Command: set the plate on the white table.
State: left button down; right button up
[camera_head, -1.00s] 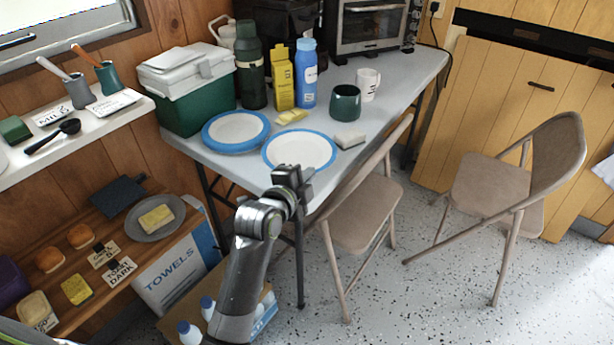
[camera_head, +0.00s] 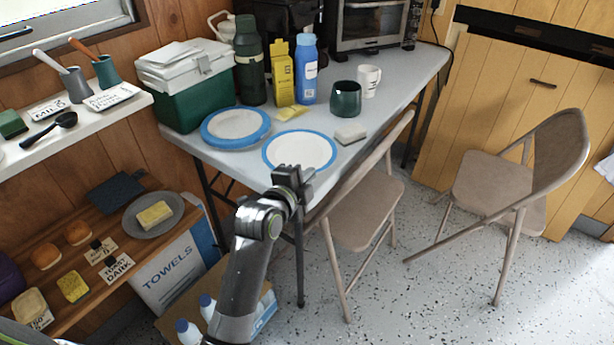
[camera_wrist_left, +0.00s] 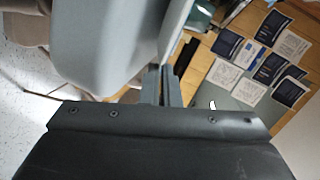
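A white plate with a blue rim (camera_head: 300,148) shows in the head view over the near corner of the white table (camera_head: 402,78). My left gripper (camera_head: 291,176) is at the plate's near rim and appears shut on it. Whether the plate touches the tabletop or hangs just above it I cannot tell. In the left wrist view the fingers (camera_wrist_left: 161,86) are close together, with a thin pale edge running up from their tips. A similar blue-rimmed plate, apparently stacked (camera_head: 236,125), lies on the table to the left. My right gripper is not in view.
A yellow cloth (camera_head: 291,113), a pale sponge (camera_head: 350,134), a green cup (camera_head: 345,99) and a white mug (camera_head: 368,80) stand close behind the plate. A green cooler (camera_head: 190,100) and bottles fill the back. A folding chair (camera_head: 362,210) stands against the near right edge.

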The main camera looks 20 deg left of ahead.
pick_arm(q)
jog(key=shift+f+b, duration=0.3)
jog(key=shift+f, duration=0.25)
jog(key=c, duration=1.6)
grip_release()
jog(key=shift+f, duration=0.15)
